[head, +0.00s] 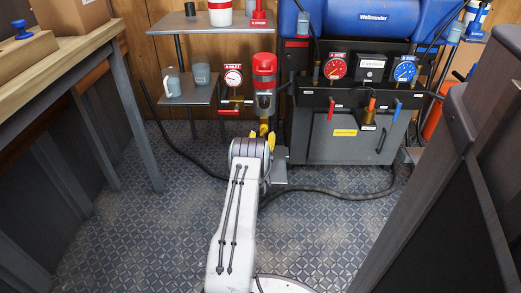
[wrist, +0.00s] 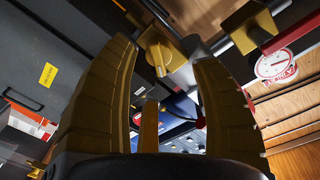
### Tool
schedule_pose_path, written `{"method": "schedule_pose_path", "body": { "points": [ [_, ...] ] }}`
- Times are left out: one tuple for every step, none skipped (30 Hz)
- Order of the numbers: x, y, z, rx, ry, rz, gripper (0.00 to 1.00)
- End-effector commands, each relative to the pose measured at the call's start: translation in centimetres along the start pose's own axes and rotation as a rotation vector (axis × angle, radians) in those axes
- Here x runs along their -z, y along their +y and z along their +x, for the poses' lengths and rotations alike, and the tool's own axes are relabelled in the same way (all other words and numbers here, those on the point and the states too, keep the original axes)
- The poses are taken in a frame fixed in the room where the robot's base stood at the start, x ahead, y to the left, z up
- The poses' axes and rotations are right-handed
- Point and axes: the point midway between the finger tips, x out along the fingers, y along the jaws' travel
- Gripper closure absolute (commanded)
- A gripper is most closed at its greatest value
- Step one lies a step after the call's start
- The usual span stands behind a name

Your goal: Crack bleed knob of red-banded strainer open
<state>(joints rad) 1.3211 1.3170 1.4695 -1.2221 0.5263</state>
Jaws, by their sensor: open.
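The strainer (head: 264,103) has a red top and a metal body, and stands beside the left gauge in the head view. A small brass bleed knob (wrist: 165,52) with a raised grip shows in the wrist view. It lies between and slightly beyond my fingertips, with a visible gap to each side. My gripper (head: 262,138) is just below the strainer, with yellow fingers apart. In the wrist view my gripper (wrist: 168,56) is open and empty. I cannot tell the knob's exact depth from the fingertips.
A pressure gauge (head: 233,77) and brass piping (head: 236,101) adjoin the strainer at left. A grey machine (head: 345,135) with gauges and levers stands at right. A black hose (head: 325,191) crosses the floor.

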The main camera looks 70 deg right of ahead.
Motion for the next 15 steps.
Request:
{"method": "schedule_pose_path", "body": {
  "points": [
    [0.0, 0.0, -0.6, 0.000, -0.002, 0.000, 0.41],
    [0.0, -0.1, -1.0, 0.000, -0.002, 0.000, 0.41],
    [0.0, -0.1, -1.5, 0.000, -0.002, 0.000, 0.41],
    [-0.1, -0.1, -1.8, 0.000, -0.002, 0.000, 0.41],
    [-0.1, -0.1, -2.2, 0.000, -0.002, 0.000, 0.41],
    [-0.1, 0.0, -2.6, 0.000, -0.003, 0.000, 0.41],
    [-0.1, -0.1, -2.9, 0.001, -0.002, 0.000, 0.41],
    [-0.1, -0.1, -3.2, 0.000, -0.003, 0.000, 0.41],
    [0.0, -0.1, -3.6, 0.001, -0.002, 0.000, 0.41],
    [-0.1, -0.1, -3.8, 0.001, -0.002, 0.000, 0.41],
    [-0.1, -0.1, -4.1, 0.001, -0.002, 0.000, 0.41],
    [-0.1, -0.1, -4.4, 0.001, -0.002, 0.000, 0.41],
    [-0.1, -0.1, -4.6, 0.001, -0.002, 0.000, 0.41],
    [-0.1, -0.1, -4.7, 0.001, -0.002, 0.000, 0.41],
    [-0.1, -0.1, -4.9, 0.001, -0.002, 0.000, 0.41]
  ]
}}
